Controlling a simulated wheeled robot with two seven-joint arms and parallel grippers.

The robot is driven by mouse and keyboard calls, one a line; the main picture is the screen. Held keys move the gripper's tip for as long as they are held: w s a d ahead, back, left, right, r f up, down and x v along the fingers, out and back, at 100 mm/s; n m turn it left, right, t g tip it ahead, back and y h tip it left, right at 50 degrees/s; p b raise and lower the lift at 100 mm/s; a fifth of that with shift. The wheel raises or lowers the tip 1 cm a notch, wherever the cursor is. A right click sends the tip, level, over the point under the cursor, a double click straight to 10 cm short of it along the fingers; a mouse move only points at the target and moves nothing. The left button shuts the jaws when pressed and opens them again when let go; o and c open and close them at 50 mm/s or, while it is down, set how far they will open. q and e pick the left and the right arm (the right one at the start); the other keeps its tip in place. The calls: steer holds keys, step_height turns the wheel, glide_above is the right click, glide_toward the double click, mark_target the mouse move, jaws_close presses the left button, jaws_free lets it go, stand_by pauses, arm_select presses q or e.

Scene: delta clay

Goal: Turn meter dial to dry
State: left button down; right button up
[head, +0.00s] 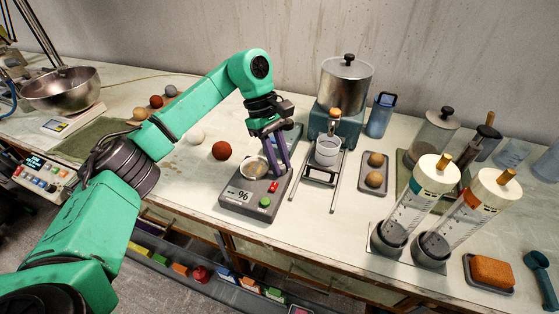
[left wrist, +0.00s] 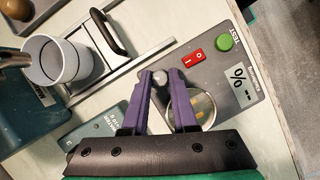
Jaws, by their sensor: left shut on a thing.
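The grey meter (head: 279,196) stands on the bench in the head view, with a "-- %" display, a red rocker switch and a green TEST button. It also shows in the left wrist view (left wrist: 215,68). The dial (left wrist: 159,80), a small grey knob, shows between my left fingertips in the left wrist view. My left gripper (head: 276,174) reaches down over the meter's back right part, its purple fingers shut on the dial. The dial's markings and pointer are hidden or too small to read. A round metal cup (left wrist: 203,106) sits in the meter beside the fingers. My right gripper is not in view.
A wire stand (head: 322,178) holding a white cup (head: 327,151) is close on the meter's right. A steel pot (head: 345,83) stands behind it. The bench's front edge is close to the meter.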

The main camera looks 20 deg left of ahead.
arm_select(q)
steer(key=shift+r, duration=0.15)
steer(key=c, duration=0.7)
jaws_free()
steer(key=v, duration=0.6)
steer(key=shift+w+a+r+b, duration=0.15)
steer(key=shift+r+b, duration=0.2)
steer(key=p+v, duration=0.3)
steer(key=v, duration=0.4)
steer(key=shift+r, duration=0.35)
steer(key=shift+a, duration=0.1)
